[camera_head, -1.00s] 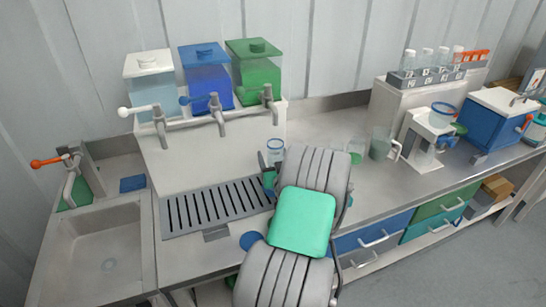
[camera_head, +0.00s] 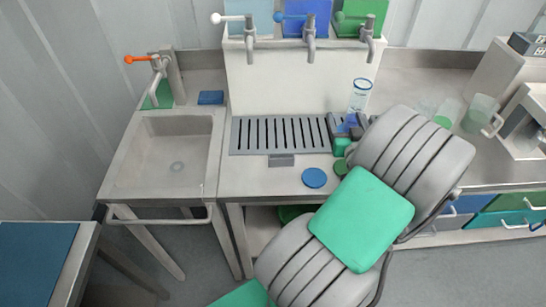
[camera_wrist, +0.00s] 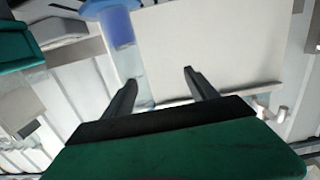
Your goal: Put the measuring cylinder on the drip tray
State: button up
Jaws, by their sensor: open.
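The measuring cylinder (camera_head: 360,96) is a clear tube with a blue rim, upright at the right end of the drip tray (camera_head: 234,140) in the head view. My gripper (camera_head: 348,123) is in front of it and hides much of its lower part, with blue showing between the fingers. In the wrist view my gripper (camera_wrist: 160,85) is open with nothing clearly between its fingertips. The blue part of the cylinder (camera_wrist: 118,28) shows there beyond the left finger. I cannot tell whether its base rests on the tray or on the counter beside it. The tray is grey, slotted and otherwise bare.
Taps of three coloured vessels (camera_head: 310,45) hang above and behind the tray. A blue disc (camera_head: 314,178) lies on the counter in front. A sink (camera_head: 170,155) is at left; a clear jug (camera_head: 480,113) stands at right. My arm covers the counter's front right.

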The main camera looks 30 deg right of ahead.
jog(key=w+a+f+n+g+y, duration=0.1)
jog(key=w+a+n+g+y, duration=0.3)
jog(key=a, duration=0.7)
jog(key=w+a+f+n+t+y, duration=0.1)
jog(key=w+a+f+n+y, duration=0.15)
jog(key=w+a+y, duration=0.6)
jog(key=s+a+n+g+h, duration=0.2)
jog(key=s+a+g, duration=0.3)
jog(key=a, duration=0.7)
jog(key=s+a+r+m+g, duration=0.1)
jog(key=s+a, duration=0.2)
jog(key=s, duration=0.2)
jog(key=s+a+r+m+g+h, duration=0.1)
jog(key=s+a+r+g, duration=0.1)
jog(key=s, duration=0.3)
jog(key=shift+s+a+r+g, duration=0.25)
jog(key=shift+s+a+g, duration=0.1)
jog(key=shift+a, duration=0.3)
jog(key=shift+h, duration=0.25)
